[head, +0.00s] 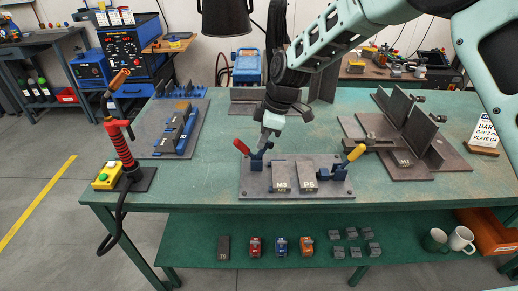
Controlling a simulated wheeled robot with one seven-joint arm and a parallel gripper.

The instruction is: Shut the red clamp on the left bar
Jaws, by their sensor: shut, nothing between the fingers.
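A grey fixture plate (262,192) lies near the front edge of the green table. Two flat grey bars are side by side on it: the left bar (281,174), marked M3, and the right bar (308,173), marked P5. The red clamp handle (242,147) slants up to the left from a blue clamp base at the left bar's far left. My gripper (264,147) points down just right of the red handle, above the blue base. It is shut and empty. I cannot tell whether it touches the clamp. The gripper partly hides the clamp's arm.
A yellow-handled clamp (356,152) stands at the plate's right, its handle tilted up. A red torch (119,145) on a stand is at the table's left corner. A blue-fitted fixture (174,130) lies back left, an angle-plate fixture (440,158) at right. Front table margin is clear.

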